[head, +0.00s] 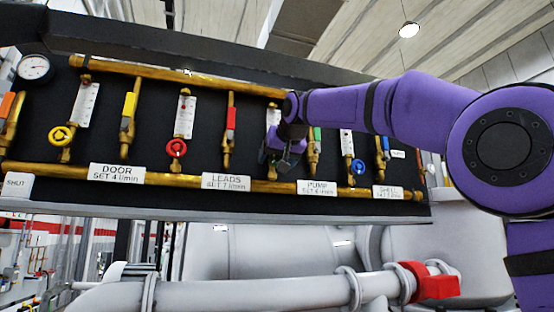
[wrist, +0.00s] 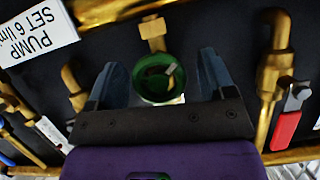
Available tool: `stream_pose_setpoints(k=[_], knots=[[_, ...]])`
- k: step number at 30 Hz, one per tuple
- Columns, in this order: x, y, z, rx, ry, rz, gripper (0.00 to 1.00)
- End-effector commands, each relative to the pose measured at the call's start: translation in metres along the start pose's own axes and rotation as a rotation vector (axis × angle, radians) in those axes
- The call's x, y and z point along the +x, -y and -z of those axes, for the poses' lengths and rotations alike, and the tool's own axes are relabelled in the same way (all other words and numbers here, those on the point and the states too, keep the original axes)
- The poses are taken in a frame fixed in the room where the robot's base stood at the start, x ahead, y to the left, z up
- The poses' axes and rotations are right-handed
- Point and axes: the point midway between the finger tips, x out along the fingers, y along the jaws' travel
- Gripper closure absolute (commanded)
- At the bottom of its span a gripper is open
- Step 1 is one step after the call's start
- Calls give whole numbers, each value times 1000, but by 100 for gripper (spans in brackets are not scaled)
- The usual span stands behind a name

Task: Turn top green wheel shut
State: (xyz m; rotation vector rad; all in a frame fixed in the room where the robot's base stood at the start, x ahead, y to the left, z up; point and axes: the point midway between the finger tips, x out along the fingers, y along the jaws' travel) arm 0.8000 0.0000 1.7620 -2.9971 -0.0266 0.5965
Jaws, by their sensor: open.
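The green wheel (wrist: 152,88) shows in the wrist view, round with a dark middle, below a brass fitting. My gripper (wrist: 160,76) is open, with one finger to the left of the wheel and one to the right. Small gaps seem to show between wheel and fingers; I cannot tell whether either touches it. In the head view my gripper (head: 272,158) is at the panel, in front of the gauge column left of the PUMP label (head: 317,188), and hides the wheel there.
A yellow wheel (head: 61,136), a red wheel (head: 176,148) and a blue wheel (head: 357,166) sit on other columns. Levers stand beside them, one red (head: 231,118) and one green (head: 317,134). Brass pipes run above and below. A red-handled lever (wrist: 287,122) is right of my gripper.

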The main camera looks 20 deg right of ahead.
Motion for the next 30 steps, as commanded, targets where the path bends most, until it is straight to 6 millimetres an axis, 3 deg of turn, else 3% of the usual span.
stream_pose_setpoints(k=[6,13,23,30], knots=[[0,0,0,0,0,0,24],[0,0,0,0,0,0,74],[0,-1,0,33,0,13,73],[-1,-2,0,157,0,63,73]])
